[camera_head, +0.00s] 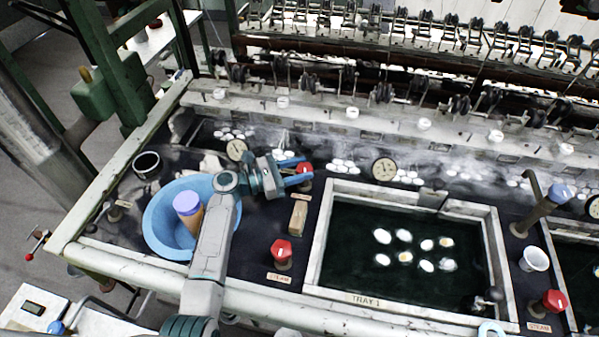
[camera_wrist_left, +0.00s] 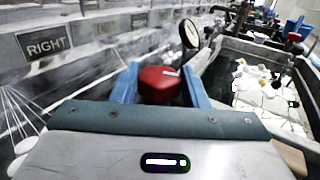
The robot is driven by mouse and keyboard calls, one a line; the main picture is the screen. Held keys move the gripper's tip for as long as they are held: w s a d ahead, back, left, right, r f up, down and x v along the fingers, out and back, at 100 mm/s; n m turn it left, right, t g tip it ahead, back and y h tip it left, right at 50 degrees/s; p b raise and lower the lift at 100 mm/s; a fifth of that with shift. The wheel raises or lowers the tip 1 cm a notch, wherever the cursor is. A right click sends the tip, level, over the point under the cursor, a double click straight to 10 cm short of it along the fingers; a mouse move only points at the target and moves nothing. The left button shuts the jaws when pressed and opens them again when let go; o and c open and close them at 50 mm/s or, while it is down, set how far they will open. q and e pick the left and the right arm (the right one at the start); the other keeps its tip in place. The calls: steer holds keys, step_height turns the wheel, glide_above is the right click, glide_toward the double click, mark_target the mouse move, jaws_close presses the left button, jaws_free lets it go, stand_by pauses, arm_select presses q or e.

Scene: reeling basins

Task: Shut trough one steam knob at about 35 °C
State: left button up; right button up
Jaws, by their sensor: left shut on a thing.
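My left gripper (camera_head: 300,171) reaches over the blue basin to a red knob (camera_head: 305,168) at the back left of the tray marked TRAY 1 (camera_head: 320,245). In the left wrist view its blue fingers (camera_wrist_left: 160,88) stand on either side of the red knob (camera_wrist_left: 160,82), shut on it. Another red knob (camera_head: 281,250), with a STEAM label, stands at the tray's front left. A round dial gauge (camera_head: 384,169) is behind the tray; it also shows in the wrist view (camera_wrist_left: 190,33). Its reading is too small to tell.
A blue basin (camera_head: 160,235) holds a purple-topped container (camera_head: 187,205) beneath my left arm. A wooden block (camera_head: 298,217) lies near the gripper. Steam hangs over the back.

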mark_target(299, 169)
arm_select(q)
steer(key=shift+w+m+g+h+b, duration=0.15)
steer(key=shift+m+g+h+b, duration=0.2)
steer(key=shift+m+g, duration=0.7)
steer(key=shift+w+m+g+h+b, duration=0.15)
steer(key=shift+m+g+b, duration=0.35)
steer(key=shift+g, duration=0.95)
steer(key=o, duration=1)
steer(key=shift+c, duration=0.2)
steer(key=shift+r, duration=0.1)
steer(key=r+p, duration=0.4)
steer(key=p, duration=0.1)
steer(key=shift+s, duration=0.4)
steer(key=s+p, duration=0.6)
steer(key=s, duration=0.1)
steer(key=s+r+p, duration=0.1)
steer(key=s+p, duration=0.2)
steer(key=shift+s+d+p, duration=0.15)
steer(key=shift+s+p, duration=0.15)
steer(key=shift+p, duration=0.1)
steer(key=shift+s+f, duration=0.1)
steer(key=shift+s, duration=2.3)
